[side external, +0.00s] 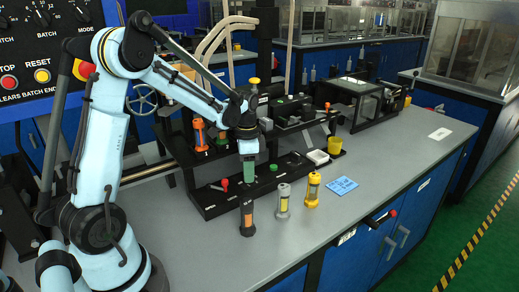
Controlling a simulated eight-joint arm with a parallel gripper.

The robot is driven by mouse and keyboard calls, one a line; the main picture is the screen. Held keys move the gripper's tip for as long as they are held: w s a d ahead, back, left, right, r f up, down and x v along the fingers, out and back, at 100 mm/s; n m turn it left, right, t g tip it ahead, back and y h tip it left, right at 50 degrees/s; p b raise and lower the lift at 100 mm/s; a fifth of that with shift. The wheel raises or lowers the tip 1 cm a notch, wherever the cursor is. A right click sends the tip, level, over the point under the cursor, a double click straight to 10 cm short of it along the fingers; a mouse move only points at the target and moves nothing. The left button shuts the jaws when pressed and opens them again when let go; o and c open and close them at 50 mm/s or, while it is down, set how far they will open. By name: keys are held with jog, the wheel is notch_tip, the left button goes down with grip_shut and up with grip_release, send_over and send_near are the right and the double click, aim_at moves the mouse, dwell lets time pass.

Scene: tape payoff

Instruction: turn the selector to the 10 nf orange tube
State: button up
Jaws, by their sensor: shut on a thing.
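My gripper (248,157) points down over the black rack's long base, shut on a green tube-like piece (249,178). I cannot tell whether the piece's lower end touches the base. A dark tube with an orange window (247,217) stands upright on the grey bench in front of the rack. Another orange tube (200,132) stands in the rack at left, behind my gripper. A small red knob (224,184) sits on the base left of the green piece, and a small green knob (273,168) to its right. I cannot tell which part is the selector; labels are too small to read.
A grey tube with a yellow window (283,203) and a yellow tube (312,190) stand on the bench. A yellow cup (335,146) and a white block (317,157) are at the rack's right end. The bench's right side is mostly clear.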

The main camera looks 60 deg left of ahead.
jog(key=n, duration=0.5)
jog(key=shift+n, duration=0.3)
jog(key=n, duration=0.6)
dwell(0.5)
jog(key=o, duration=1)
jog(key=shift+o, duration=0.2)
notch_tip(320, 180, up, 12)
jog(key=shift+s+a, duration=0.1)
